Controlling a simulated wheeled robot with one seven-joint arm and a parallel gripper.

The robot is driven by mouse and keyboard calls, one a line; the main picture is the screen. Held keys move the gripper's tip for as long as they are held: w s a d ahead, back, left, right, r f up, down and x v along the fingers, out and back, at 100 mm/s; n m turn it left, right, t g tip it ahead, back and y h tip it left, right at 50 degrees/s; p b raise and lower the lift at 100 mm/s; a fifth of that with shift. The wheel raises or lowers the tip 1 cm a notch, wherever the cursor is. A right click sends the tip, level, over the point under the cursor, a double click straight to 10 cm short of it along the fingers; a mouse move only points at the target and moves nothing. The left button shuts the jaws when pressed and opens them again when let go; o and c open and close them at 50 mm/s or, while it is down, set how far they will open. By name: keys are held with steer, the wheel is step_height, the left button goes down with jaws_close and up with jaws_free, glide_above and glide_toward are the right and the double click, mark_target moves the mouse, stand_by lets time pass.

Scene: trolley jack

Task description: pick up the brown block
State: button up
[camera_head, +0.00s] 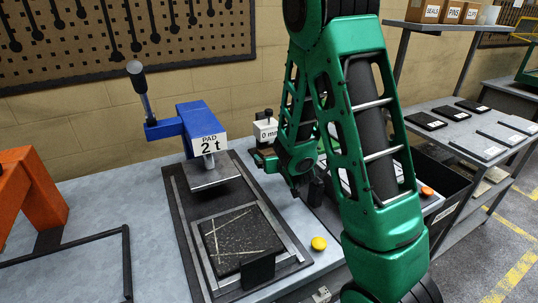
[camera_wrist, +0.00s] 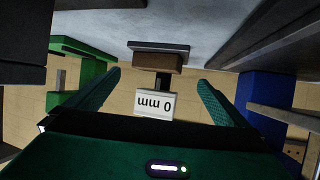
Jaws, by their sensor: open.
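A brown block (camera_wrist: 155,61) shows ahead of my gripper in the upside-down wrist view. It sits on a dark flat plate (camera_wrist: 160,46), under a short dark stem and a white label reading "0 mm" (camera_wrist: 155,105). The label also shows in the head view (camera_head: 265,130), just beyond my gripper (camera_head: 264,158); there the block is mostly hidden by my gripper. In the wrist view my gripper (camera_wrist: 158,92) is open, one green finger on each side of the label and stem. The fingers look empty; I cannot tell how far the block is beyond them.
A blue press marked "PAD 2 t" (camera_head: 202,130) stands left of my gripper, with a handle. A black speckled block (camera_head: 240,238) lies in front of it. A yellow button (camera_head: 319,243) is near the bench edge. An orange frame (camera_head: 30,195) stands far left.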

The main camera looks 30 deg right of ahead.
mark_target(271, 149)
steer(key=x, duration=0.6)
steer(key=shift+r, duration=0.1)
steer(key=shift+d+r+x, duration=0.15)
steer(key=shift+x, duration=1.15)
steer(key=shift+d+r+x, duration=0.1)
steer(key=shift+r+x, duration=0.1)
steer(key=shift+x, duration=1.1)
steer(key=shift+w, duration=0.1)
steer(key=c, duration=1)
steer(key=shift+r, duration=0.15)
